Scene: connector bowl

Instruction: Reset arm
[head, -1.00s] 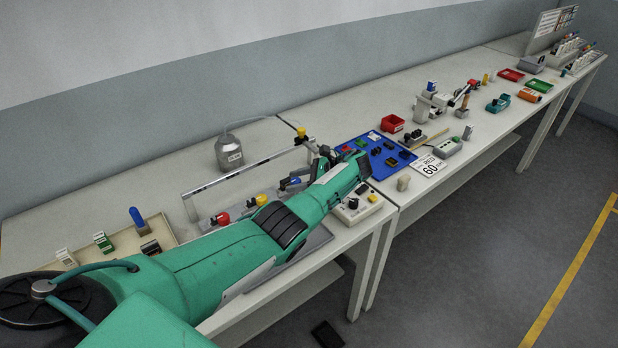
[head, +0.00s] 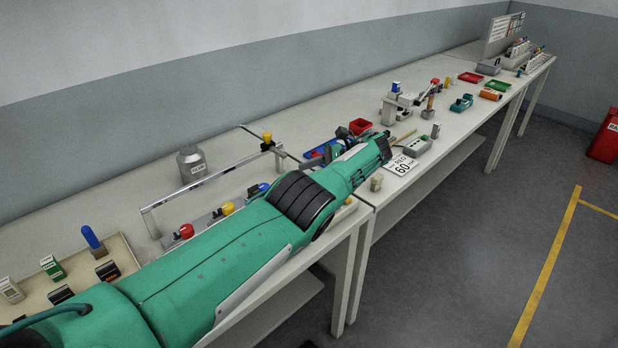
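My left arm (head: 210,250), green with black ribbed bands, comes in from the lower left and stretches along the bench. My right arm and gripper are not in view.
A metal rail frame (head: 205,180), a grey container (head: 191,163) and red and yellow knobs (head: 185,231) stand beside the arm. Open floor (head: 440,270) is at right.

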